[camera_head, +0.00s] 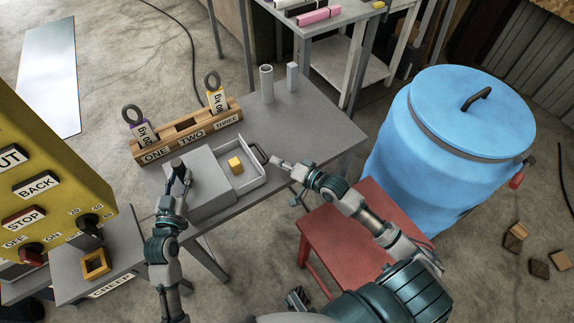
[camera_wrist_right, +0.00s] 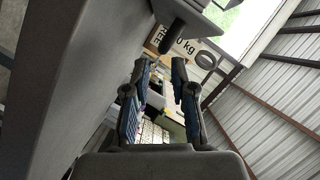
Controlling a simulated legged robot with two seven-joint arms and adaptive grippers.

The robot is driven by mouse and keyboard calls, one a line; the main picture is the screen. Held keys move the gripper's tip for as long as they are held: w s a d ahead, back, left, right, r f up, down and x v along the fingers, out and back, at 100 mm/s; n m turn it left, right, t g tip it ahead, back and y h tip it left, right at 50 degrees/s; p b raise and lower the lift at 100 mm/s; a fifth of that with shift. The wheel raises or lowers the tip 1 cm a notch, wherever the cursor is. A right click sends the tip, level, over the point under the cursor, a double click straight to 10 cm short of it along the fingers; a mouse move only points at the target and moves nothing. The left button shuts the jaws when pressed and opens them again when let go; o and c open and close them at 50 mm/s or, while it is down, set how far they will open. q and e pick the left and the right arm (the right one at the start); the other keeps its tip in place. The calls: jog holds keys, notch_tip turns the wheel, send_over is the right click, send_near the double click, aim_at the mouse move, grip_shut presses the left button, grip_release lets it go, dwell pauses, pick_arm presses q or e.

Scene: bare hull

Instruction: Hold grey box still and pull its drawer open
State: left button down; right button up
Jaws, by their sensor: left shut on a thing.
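The grey box (camera_head: 203,192) sits on the grey table. My left gripper (camera_head: 180,172) is shut on the dark knob (camera_head: 176,162) on top of the box. My right gripper (camera_head: 276,162) is just right of the handle, apart from it. Its fingers (camera_wrist_right: 160,90) are open, with nothing between them.
A wooden rack (camera_head: 187,131) with labelled weights stands behind the box. A white tube (camera_head: 266,84) and a small block (camera_head: 292,77) stand at the table's back. A red stool (camera_head: 350,240) and a blue barrel (camera_head: 445,150) are right; a yellow control panel (camera_head: 45,180) is left.

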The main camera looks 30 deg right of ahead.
jog(key=shift+v, duration=2)
pick_arm(q)
jog(key=c, duration=0.7)
grip_release()
